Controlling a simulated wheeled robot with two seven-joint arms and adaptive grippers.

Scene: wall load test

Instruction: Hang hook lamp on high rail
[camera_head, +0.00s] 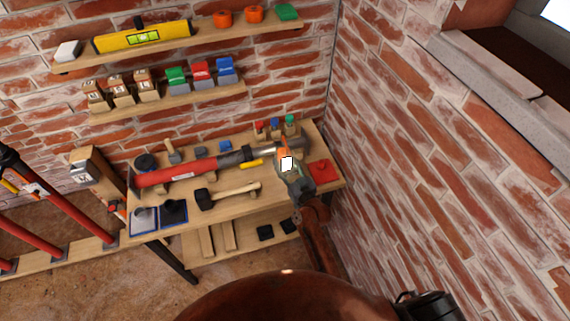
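I cannot make out a hook lamp with certainty. A tool with an orange top, a greenish-grey body and a white label (287,164) is at the right end of the workbench; it may be the lamp or another tool. A brown link, apparently of my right arm, comes up from the bottom to a dark end, apparently my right gripper (299,187), right at this tool. Its fingers are not distinct, so I cannot tell if they hold it. My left gripper is not in view. I cannot identify a high rail.
The wooden workbench (232,203) carries a long red tool (180,173), a mallet (228,195) and a red block (319,170). Two wall shelves (230,34) hold a yellow level (142,37) and small boxes. A brick wall (440,170) closes off the right.

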